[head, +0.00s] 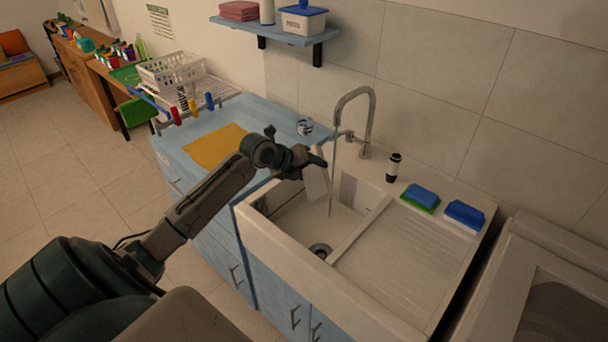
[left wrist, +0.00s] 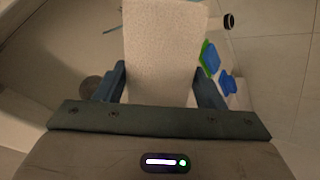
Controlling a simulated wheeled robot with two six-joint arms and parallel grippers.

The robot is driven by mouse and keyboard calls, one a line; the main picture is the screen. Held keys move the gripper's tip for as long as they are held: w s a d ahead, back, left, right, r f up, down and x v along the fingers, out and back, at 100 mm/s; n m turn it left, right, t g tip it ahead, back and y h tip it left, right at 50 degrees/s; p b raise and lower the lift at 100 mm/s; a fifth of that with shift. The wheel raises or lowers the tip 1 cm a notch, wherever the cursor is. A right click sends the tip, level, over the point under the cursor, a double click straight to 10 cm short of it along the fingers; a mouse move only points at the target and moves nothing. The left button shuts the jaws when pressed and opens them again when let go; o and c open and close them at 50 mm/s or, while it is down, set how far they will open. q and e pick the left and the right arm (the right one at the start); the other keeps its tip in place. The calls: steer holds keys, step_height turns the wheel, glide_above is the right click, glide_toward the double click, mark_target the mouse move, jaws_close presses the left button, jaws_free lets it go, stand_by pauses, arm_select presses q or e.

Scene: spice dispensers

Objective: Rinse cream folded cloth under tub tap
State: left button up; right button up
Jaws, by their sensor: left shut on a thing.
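The cream cloth (left wrist: 162,50) fills the middle of the left wrist view, between the two fingers of my left gripper (left wrist: 160,88). In the head view the cloth (head: 316,181) hangs down from my left gripper (head: 316,161) over the left part of the tub sink (head: 275,222). The tap (head: 369,122) arches over the sink, and a thin stream of water (head: 332,175) falls from its spout just right of the cloth. I cannot tell whether the water touches the cloth. My right gripper is not in view.
The drain (head: 320,250) lies in the basin. A dark bottle (head: 393,167) and two sponges, one blue-green (head: 420,198) and one blue (head: 464,215), stand on the right ledge. A yellow cloth (head: 216,146) lies on the blue counter (head: 262,113). A shelf (head: 275,31) hangs above.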

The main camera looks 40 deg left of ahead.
arm_select(q)
steer(key=shift+w+d+f, duration=0.15)
steer(key=shift+w, duration=0.8)
steer(key=shift+w+f+b, duration=0.2)
steer(key=shift+w+b, duration=0.3)
steer(key=shift+w, duration=0.3)
steer(key=w+f+b, duration=0.1)
steer(key=w+b, duration=0.2)
steer(key=w, duration=0.4)
steer(key=shift+f, duration=0.15)
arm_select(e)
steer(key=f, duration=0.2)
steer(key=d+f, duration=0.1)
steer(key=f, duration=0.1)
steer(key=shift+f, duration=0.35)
arm_select(q)
steer(key=shift+d, duration=0.1)
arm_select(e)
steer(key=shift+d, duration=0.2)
arm_select(q)
steer(key=shift+d, duration=0.15)
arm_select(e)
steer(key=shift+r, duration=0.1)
arm_select(q)
steer(key=shift+d, duration=0.5)
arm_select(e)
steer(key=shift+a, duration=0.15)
